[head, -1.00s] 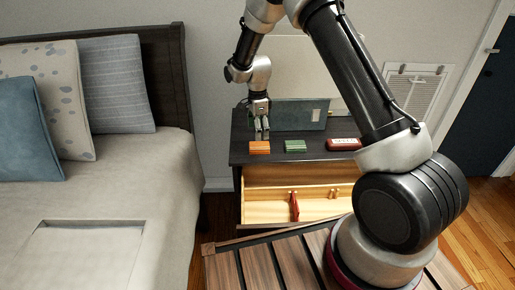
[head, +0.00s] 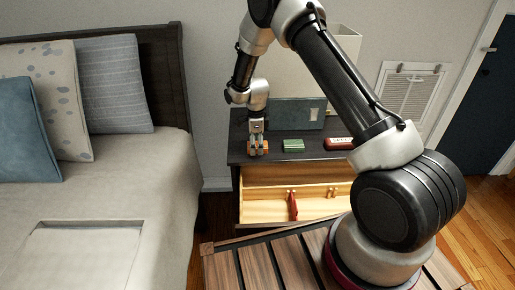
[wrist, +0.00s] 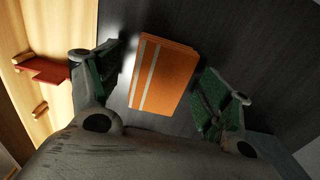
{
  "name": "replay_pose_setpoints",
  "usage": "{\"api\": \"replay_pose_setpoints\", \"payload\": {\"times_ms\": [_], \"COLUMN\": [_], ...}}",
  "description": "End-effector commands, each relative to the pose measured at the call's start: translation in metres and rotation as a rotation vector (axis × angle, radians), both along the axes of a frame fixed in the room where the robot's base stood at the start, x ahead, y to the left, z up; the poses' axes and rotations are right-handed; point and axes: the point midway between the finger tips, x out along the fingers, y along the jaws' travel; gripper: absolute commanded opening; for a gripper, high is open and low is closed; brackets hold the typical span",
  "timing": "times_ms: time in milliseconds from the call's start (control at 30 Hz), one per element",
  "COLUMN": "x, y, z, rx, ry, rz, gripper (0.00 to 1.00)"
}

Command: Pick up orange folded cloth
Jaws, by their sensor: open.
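The orange folded cloth (wrist: 164,76) has pale stripes and lies flat on the dark top of the nightstand (head: 323,154). In the wrist view it sits between the two green-padded fingers of my gripper (wrist: 165,92), with a gap on each side. In the head view my gripper (head: 258,150) points down over the cloth and hides most of it. The fingers are open and hold nothing.
A green folded cloth (head: 293,146) and a red item (head: 339,143) lie to the right on the nightstand. A grey-blue panel (head: 297,114) stands behind. The open drawer (head: 265,207) below holds a red object (head: 293,205). A bed (head: 100,200) is at left.

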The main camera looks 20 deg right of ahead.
Motion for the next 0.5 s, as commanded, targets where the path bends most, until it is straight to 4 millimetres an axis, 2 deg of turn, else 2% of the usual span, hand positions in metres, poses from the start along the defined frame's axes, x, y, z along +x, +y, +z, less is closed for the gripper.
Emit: {"api": "replay_pose_setpoints", "payload": {"times_ms": [100,300,333,500], "x": [0.0000,-0.0001,-0.0001,-0.0001], "y": [0.0000,0.0000,0.0000,-0.0001], "z": [0.0005,0.0006,0.0006,0.0006], "rx": [0.000,0.000,0.000,0.000], "ry": [0.000,0.000,0.000,0.000], "rz": [0.000,0.000,0.000,0.000], "gripper": [0.77,0.40,0.37,0.37]}}
